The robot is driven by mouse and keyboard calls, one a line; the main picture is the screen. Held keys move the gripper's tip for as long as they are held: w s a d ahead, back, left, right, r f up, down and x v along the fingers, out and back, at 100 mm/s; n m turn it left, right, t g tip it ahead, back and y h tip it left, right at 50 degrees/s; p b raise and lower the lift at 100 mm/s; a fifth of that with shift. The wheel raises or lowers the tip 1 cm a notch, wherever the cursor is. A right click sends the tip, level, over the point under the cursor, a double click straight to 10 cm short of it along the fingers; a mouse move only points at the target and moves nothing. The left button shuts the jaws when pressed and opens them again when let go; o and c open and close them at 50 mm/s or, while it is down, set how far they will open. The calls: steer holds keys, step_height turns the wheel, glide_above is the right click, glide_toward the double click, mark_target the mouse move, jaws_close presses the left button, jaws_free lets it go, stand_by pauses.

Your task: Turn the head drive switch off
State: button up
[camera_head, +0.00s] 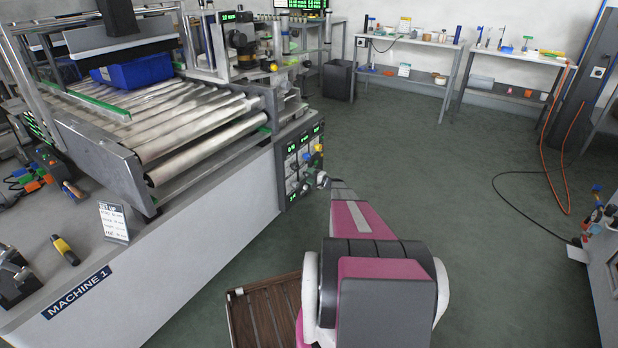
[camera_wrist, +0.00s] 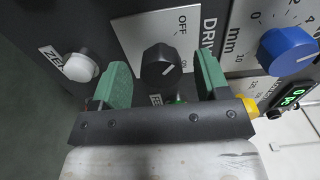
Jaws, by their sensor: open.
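The head drive switch is a black rotary knob (camera_wrist: 161,64) on a white plate with OFF and ON marks and a partly hidden label starting "DRIV". Its white pointer line points to the lower right, toward the ON mark. In the wrist view my gripper (camera_wrist: 162,78) is open, with one green finger on each side of the knob. Gaps show between the fingers and the knob. In the head view my gripper (camera_head: 322,180) is at the dark control panel (camera_head: 290,168) on the end of Machine 1; the knob is too small to tell there.
A white button (camera_wrist: 81,67) marked "ZE…" is left of the fingers. A blue dial (camera_wrist: 288,51) with a mm scale is to the right, and a yellow part (camera_wrist: 247,104) sits beside the right finger. A brown slatted crate (camera_head: 265,312) stands on the floor by the machine.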

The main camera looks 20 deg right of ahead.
steer(key=v, duration=1)
steer(key=s+a+r+n+g, duration=0.2)
steer(key=s+a+r+g, duration=0.15)
steer(key=s+a, duration=0.4)
steer(key=s+a+r+n+g, duration=0.2)
steer(key=s+a+r+g, duration=0.15)
steer(key=a, duration=0.65)
steer(key=s+a+r+n+g, duration=0.2)
steer(key=s+a+r+g, duration=0.15)
steer(key=s+a, duration=0.4)
steer(key=s+a+r+n+g+h, duration=0.1)
steer(key=s+a+r+h, duration=0.2)
steer(key=s, duration=0.5)
steer(key=s+a+r+n+g+h, duration=0.1)
steer(key=s+a+r+h, duration=0.3)
steer(key=s, duration=0.5)
steer(key=s+a+r+n+g+h, duration=0.1)
steer(key=s+a+r+n+h, duration=0.1)
steer(key=s+r, duration=0.5)
steer(key=shift+s+a+r+g+h, duration=0.2)
steer(key=shift+s+a+g+h, duration=0.15)
steer(key=shift+s+a+h, duration=0.55)
